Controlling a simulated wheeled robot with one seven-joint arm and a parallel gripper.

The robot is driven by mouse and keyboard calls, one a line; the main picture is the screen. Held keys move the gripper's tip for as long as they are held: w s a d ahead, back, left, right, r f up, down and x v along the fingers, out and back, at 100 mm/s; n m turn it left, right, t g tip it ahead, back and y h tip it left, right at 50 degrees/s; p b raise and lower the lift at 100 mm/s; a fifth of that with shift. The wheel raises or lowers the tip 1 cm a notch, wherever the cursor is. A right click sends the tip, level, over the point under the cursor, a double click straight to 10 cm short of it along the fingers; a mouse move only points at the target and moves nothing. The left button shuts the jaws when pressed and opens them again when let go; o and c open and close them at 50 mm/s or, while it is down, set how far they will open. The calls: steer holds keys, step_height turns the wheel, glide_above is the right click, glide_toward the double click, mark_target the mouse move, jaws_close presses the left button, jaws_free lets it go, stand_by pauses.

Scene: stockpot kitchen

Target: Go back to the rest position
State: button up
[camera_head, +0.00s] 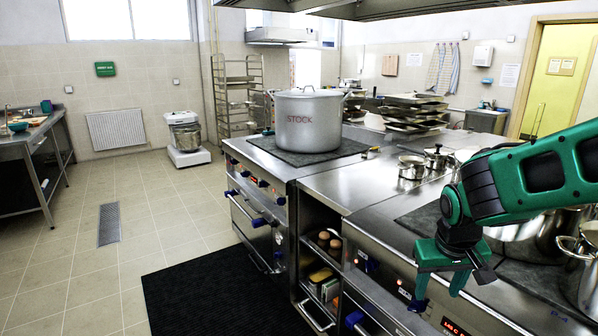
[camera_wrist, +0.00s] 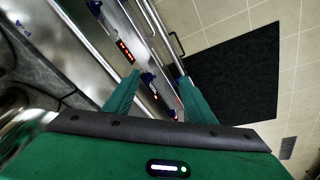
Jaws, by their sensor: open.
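My gripper (camera_head: 440,285) is green, with its fingers hanging down in front of the stove's front edge at the right of the head view. Its two fingers are apart and nothing is between them. In the wrist view my gripper (camera_wrist: 150,95) shows two green fingers spread over the stove front, with a red digital display (camera_wrist: 125,50) beyond them. A large silver stockpot (camera_head: 308,120) marked STOCK stands upright on the far dark hob plate, well away from my gripper.
Silver pots (camera_head: 528,240) stand behind my arm at the right. Small pans (camera_head: 412,167) sit on the middle counter. A black mat (camera_head: 225,298) lies on the floor before the stove. The tiled floor (camera_head: 150,215) at left is mostly clear. A mixer (camera_head: 186,138) stands by the back wall.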

steer(key=s+r+t+y, duration=0.1)
steer(key=s+r+t, duration=0.1)
steer(key=s+r, duration=0.3)
steer(key=s+d+f+m+g, duration=0.1)
steer(key=s+d+m+g, duration=0.1)
steer(key=s+d, duration=0.3)
steer(key=s+d+f+m+g, duration=0.1)
steer(key=s+d+m+g, duration=0.2)
steer(key=s, duration=0.9)
steer(key=d, duration=0.2)
steer(key=shift+s+d+m+y, duration=0.15)
steer(key=shift+d+m+y, duration=0.15)
steer(key=shift+m, duration=0.1)
steer(key=shift+w+f, duration=0.3)
steer(key=shift+w, duration=0.35)
